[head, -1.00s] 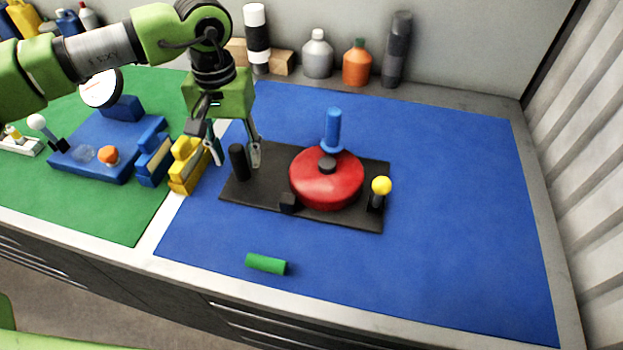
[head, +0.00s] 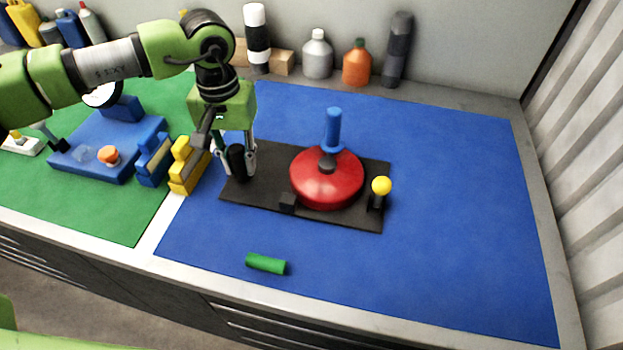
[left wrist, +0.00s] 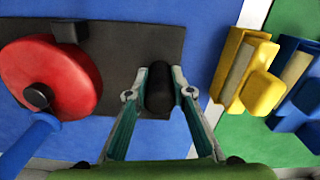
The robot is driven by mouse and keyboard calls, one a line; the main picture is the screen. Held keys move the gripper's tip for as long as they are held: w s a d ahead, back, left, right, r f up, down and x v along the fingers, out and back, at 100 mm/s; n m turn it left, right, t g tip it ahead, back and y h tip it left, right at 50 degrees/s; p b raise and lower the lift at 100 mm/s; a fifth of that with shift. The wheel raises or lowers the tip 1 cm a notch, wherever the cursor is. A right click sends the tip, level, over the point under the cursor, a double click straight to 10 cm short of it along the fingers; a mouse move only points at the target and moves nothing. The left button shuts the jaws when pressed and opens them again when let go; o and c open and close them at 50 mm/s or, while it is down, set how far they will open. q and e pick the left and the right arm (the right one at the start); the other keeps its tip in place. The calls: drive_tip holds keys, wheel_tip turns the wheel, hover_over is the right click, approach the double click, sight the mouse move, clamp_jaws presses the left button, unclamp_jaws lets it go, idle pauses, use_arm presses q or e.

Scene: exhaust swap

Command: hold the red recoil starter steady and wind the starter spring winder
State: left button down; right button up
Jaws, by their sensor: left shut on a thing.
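The red recoil starter (head: 318,186) sits on a black base plate (head: 335,219) on the blue mat. A blue upright handle (head: 333,128) stands at its back edge, and a black knob (head: 327,164) is at its centre. My left gripper (head: 237,170) is shut on the black upright post (head: 238,160) at the plate's left end. In the left wrist view the fingers (left wrist: 160,92) lie on either side of the post (left wrist: 159,85), with the red starter (left wrist: 70,75) to the left. My right gripper is not in view. I cannot tell which part is the winder.
A yellow block (head: 185,176) and a blue fixture (head: 105,165) stand left of the gripper. A yellow ball knob (head: 381,186) is at the plate's right end. A green cylinder (head: 266,264) lies in front. The blue mat's right side is clear.

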use_arm(q)
drive_tip(key=shift+s+f, duration=0.15)
drive_tip(key=shift+f, duration=0.05)
drive_tip(key=c, duration=1.7)
unclamp_jaws()
drive_tip(key=o, duration=0.5)
drive_tip(key=shift+r, duration=0.1)
drive_tip(key=shift+r, duration=4.5)
